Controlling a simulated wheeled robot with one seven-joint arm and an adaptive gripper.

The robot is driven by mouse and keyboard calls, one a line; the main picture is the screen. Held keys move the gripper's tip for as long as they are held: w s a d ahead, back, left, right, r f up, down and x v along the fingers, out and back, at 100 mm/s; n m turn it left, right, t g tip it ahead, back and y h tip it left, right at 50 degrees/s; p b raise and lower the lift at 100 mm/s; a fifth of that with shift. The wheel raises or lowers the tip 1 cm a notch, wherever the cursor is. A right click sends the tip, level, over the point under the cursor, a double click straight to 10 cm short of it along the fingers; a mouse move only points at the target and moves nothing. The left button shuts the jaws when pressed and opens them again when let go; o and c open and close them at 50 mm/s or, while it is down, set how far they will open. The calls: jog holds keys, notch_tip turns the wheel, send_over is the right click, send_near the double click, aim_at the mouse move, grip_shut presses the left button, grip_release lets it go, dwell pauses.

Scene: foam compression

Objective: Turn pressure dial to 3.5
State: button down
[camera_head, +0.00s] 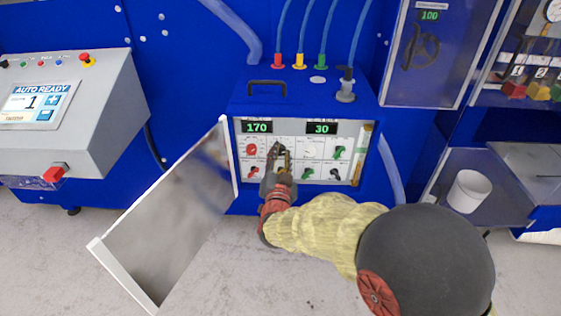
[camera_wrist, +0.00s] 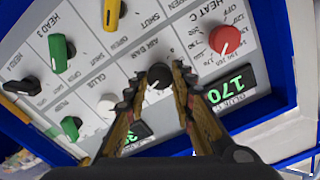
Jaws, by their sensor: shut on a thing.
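The pressure dial, a round black knob (camera_wrist: 158,74), sits on the white control panel (camera_head: 319,124). In the wrist view it is between the two fingertips of my gripper (camera_wrist: 157,82); they close on its sides. The panel looks upside down there, and the print by the knob seems to read BAR. The dial's pointer and scale are too hidden to read. In the head view my gripper (camera_head: 279,158) reaches the panel's upper row from below and covers most of the dial.
A red heat knob (camera_wrist: 225,39) is beside the dial, and a white glue knob (camera_wrist: 107,103) on its other side. Displays read 170 (camera_head: 257,128) and 30 (camera_head: 321,128). The open panel door (camera_head: 172,212) stands left of my arm. More knobs fill the second row.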

jog(key=shift+m+b, duration=0.45)
jog(key=shift+m, duration=0.75)
jog(key=c, duration=1.5)
grip_release()
jog(key=shift+s, duration=0.15)
jog(key=s, duration=1.1)
jog(key=shift+s+a, duration=0.15)
jog(key=shift+s, duration=0.2)
